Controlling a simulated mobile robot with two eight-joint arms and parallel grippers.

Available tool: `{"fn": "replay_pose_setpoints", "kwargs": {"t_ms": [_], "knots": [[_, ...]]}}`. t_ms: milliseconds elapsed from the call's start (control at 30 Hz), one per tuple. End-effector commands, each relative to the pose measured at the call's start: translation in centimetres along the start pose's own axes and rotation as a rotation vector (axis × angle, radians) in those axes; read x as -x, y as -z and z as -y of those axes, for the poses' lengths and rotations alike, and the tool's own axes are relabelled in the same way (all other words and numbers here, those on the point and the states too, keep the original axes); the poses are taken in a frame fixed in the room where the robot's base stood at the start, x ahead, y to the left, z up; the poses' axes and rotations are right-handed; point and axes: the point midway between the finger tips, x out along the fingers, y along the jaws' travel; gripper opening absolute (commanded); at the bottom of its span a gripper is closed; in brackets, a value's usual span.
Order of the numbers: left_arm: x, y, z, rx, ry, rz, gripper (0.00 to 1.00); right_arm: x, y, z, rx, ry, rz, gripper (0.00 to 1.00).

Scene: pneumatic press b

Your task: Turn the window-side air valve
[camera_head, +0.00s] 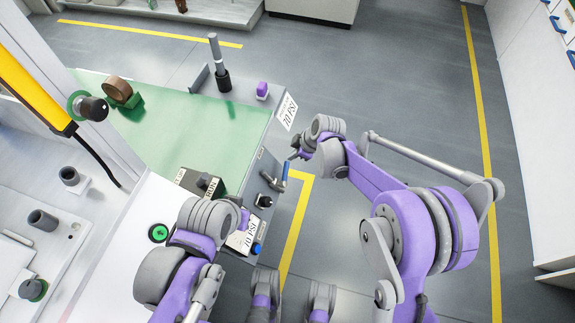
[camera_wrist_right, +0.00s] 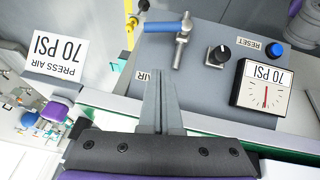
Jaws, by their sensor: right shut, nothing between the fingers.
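The air valve (camera_head: 272,182) is on the grey front panel of the press table in the head view, with a metal body and a blue lever. In the right wrist view the valve (camera_wrist_right: 182,50) sits at upper middle, its blue lever (camera_wrist_right: 165,26) pointing left. My right gripper (camera_head: 293,156) is beside the lever's end in the head view. In the right wrist view the right gripper's fingers (camera_wrist_right: 160,80) are together, empty, just below the valve and apart from it in the picture. They partly cover an AIR label. My left arm shows at lower middle, but its fingers do not.
Next to the valve are a black knob (camera_wrist_right: 218,55), a blue reset button (camera_wrist_right: 274,49) and a 70 PSI gauge (camera_wrist_right: 264,88). A PRESS AIR 70 PSI sign (camera_wrist_right: 57,62) stands at left. A RUN switch box (camera_head: 205,183) is on the table. Open floor lies right of the table.

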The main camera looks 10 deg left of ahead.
Motion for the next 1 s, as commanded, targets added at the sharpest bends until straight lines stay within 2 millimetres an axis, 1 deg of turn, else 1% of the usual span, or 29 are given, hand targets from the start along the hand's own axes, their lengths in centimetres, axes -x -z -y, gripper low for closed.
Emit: {"fn": "replay_pose_setpoints", "kwargs": {"t_ms": [33,133,267,367,600,733,833,1000], "knots": [[0.2,0.1,0.0,0.000,0.000,-0.001,0.00,0.2,0.2,0.1,0.046,-0.006,0.001,0.00],[0.3,0.1,0.0,0.000,0.000,-0.001,0.00,0.1,0.3,0.1,0.107,-0.014,0.002,0.00],[0.1,0.1,0.0,0.000,0.000,0.000,0.00,-0.9,0.3,0.1,0.122,-0.016,0.002,0.00],[-0.1,0.0,0.0,0.000,0.000,0.000,0.00,-2.6,0.3,0.1,0.122,-0.015,0.001,0.00],[-0.5,-0.2,0.0,0.000,0.000,0.002,0.00,-7.8,0.3,0.0,0.120,-0.014,0.002,0.00],[-0.7,-0.3,0.0,0.000,0.000,0.003,0.00,-10.3,0.3,0.0,0.119,-0.014,0.002,0.00],[-0.8,-0.4,0.0,0.000,0.000,0.003,0.00,-11.3,-1.1,-0.2,0.116,-0.015,0.003,0.00],[-0.9,-0.5,0.0,0.000,0.000,0.003,0.00,-12.4,-2.2,-0.4,0.116,-0.015,0.002,0.00]]}}
